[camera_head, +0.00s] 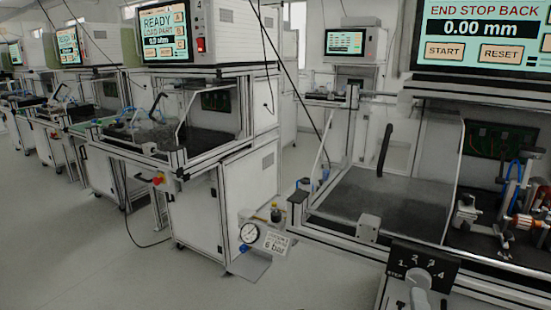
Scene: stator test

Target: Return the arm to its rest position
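Neither of my grippers nor either arm can be made out in the head view. The nearest test station stands at the right, with a screen (480,38) reading "END STOP BACK" and "0.00 mm" above START and RESET buttons. A black step selector panel (424,267) marked 1 to 4 is at its lower front, with a pale knob. The station has a dark, mostly bare work surface (385,203). A fixture with copper-coloured and metal parts (525,215) stands at its right, partly cut off by the picture edge.
A second station (205,165) at the centre left has a screen (165,30) reading "READY LOAD PART". More stations line the left. A pressure gauge (249,233) with a "6 bar" label stands low between the two nearest stations. The grey floor (100,255) at lower left is clear.

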